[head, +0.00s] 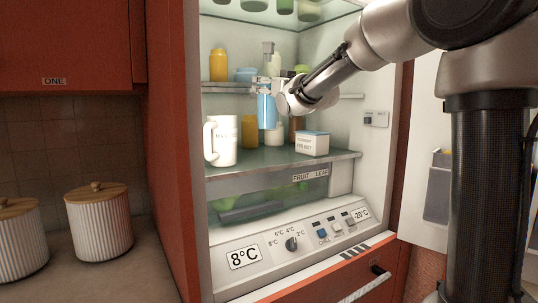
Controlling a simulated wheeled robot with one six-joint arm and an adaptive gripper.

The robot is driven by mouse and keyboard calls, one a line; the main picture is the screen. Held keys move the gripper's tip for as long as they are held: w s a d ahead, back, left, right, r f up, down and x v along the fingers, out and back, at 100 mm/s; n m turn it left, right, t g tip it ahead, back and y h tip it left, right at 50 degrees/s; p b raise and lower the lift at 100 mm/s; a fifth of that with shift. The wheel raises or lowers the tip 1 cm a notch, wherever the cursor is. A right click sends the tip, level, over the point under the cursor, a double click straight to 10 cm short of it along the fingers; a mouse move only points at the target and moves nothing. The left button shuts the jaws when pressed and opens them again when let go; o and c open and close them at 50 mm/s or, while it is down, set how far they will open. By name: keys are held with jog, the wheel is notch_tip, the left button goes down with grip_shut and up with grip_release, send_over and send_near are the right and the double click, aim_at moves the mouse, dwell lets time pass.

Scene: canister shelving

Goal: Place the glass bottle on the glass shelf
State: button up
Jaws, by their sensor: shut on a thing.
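A bottle with a blue lower part (266,112) and a grey top is upright inside the open fridge. My gripper (265,86) reaches in from the right and is shut on the bottle around its middle. The lower fridge shelf (285,159) has a greenish, glassy surface and lies below the bottle. A gap between the bottle's base and this shelf is hard to judge. A middle shelf (222,90) is behind, and a greenish glass shelf (268,18) is above. Which one is the glass shelf I cannot tell for sure.
A white jug (221,142), a yellow jar (249,131) and a white-blue carton (312,144) stand on the lower shelf near the bottle. Another yellow jar (218,65) is on the middle shelf. The open fridge door (425,165) is at right.

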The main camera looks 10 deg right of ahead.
aim_at(267, 116)
jog(key=f, duration=0.5)
jog(key=shift+w+a+f, duration=0.1)
jog(key=shift+w+f, duration=0.2)
jog(key=shift+f, duration=2.2)
jog(key=o, duration=1.7)
jog(key=shift+f, duration=0.1)
